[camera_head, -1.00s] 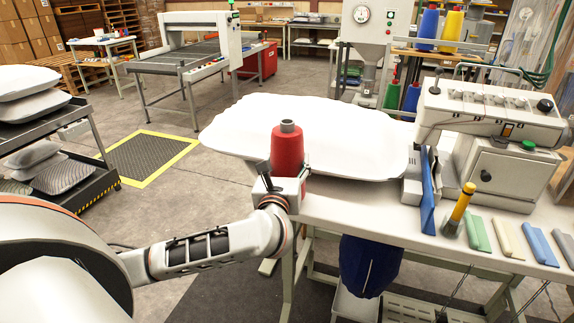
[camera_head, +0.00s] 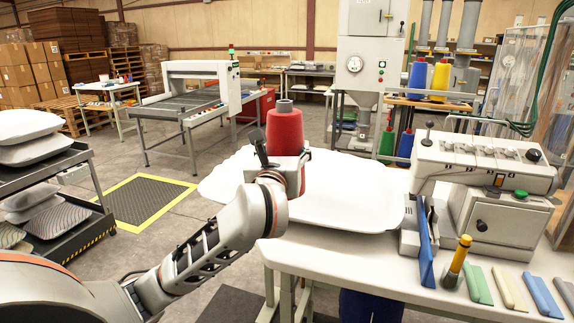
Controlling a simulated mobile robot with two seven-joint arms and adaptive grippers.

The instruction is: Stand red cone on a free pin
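The red cone (camera_head: 284,130) stands upright in my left gripper (camera_head: 282,160), which is shut around its lower part. It is held above the sewing table, in front of the white pillow. The thread stand (camera_head: 432,104) is beyond the table at the back right. A blue cone (camera_head: 417,76) and a yellow cone (camera_head: 440,80) stand on its upper level. A green cone (camera_head: 387,142) and another blue cone (camera_head: 406,147) stand lower. I cannot make out a bare pin at this distance. My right gripper is not in view.
The white pillow (camera_head: 350,195) lies on the table (camera_head: 375,258). A pillow cart (camera_head: 62,215) stands left. Open floor lies between.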

